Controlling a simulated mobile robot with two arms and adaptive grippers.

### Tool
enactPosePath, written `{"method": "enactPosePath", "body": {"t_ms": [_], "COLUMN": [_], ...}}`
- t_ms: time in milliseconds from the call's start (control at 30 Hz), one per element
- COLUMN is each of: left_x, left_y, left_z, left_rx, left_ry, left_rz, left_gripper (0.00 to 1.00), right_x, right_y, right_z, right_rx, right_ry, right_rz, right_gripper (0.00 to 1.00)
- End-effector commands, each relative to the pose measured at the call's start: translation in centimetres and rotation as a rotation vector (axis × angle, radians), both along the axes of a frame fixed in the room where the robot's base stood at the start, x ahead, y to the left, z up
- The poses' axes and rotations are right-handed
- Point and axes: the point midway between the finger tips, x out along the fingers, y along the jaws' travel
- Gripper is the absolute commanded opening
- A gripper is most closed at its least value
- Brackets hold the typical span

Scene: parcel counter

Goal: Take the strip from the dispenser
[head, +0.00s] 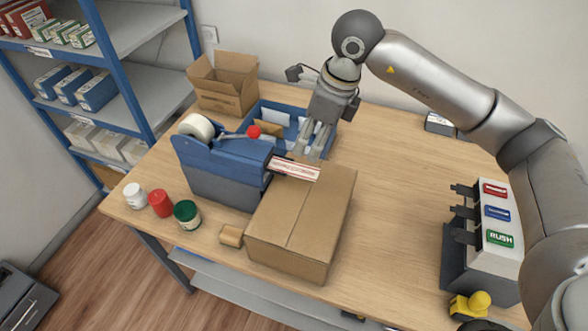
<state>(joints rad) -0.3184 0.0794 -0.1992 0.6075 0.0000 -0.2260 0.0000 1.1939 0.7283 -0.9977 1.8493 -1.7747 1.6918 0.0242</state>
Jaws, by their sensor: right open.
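The blue tape dispenser (222,170) stands on the counter at the left, with a pale roll at its top and a lever with a red knob (254,131). A white strip with red print (294,170) sticks out of its right end, over the far edge of a closed brown carton (302,222). My right gripper (312,148) is open, just above and behind the strip, with its fingers pointing down. I see nothing between the fingers. I cannot tell whether a fingertip touches the strip. My left gripper is not in view.
An open carton (224,84) and a blue tray (278,108) with envelopes stand behind. Several small jars (187,214) sit at the front left. A stamp rack (484,250) and a yellow object (470,305) are at the right. The counter's middle right is clear.

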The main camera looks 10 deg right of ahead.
Motion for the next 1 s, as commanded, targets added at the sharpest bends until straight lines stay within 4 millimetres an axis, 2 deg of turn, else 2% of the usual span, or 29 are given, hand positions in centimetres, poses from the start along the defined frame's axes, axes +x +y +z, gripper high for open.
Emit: {"method": "enactPosePath", "body": {"t_ms": [67,133,233,333,400,467,567,600,800,1000], "left_x": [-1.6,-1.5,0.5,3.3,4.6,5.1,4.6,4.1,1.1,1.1], "left_y": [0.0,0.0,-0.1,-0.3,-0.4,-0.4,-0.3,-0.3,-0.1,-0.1], "left_z": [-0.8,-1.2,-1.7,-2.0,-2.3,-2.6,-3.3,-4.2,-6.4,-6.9], "left_rx": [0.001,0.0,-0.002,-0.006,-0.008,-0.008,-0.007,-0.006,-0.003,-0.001], "left_ry": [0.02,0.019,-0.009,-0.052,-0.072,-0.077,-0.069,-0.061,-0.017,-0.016], "left_rz": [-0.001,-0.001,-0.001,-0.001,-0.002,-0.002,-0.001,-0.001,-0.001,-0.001], "left_gripper": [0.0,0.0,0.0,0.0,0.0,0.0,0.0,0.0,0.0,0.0], "right_x": [0.0,0.0,0.1,0.1,0.1,0.2,0.2,0.3,0.6,0.8], "right_y": [0.0,0.0,0.1,0.2,0.2,0.2,0.3,0.4,0.8,1.0], "right_z": [-1.3,-2.1,-3.3,-4.6,-5.4,-6.1,-7.3,-8.0,-9.8,-10.1], "right_rx": [0.0,-0.001,0.0,0.0,0.0,-0.001,0.0,0.001,0.001,0.001], "right_ry": [0.003,0.002,0.002,0.002,0.003,0.002,0.002,0.001,0.001,0.001], "right_rz": [0.0,-0.001,-0.001,0.0,0.0,-0.001,0.0,0.0,-0.001,-0.001], "right_gripper": [0.48,0.48,0.48,0.48,0.48,0.48,0.48,0.48,0.48,0.48]}}
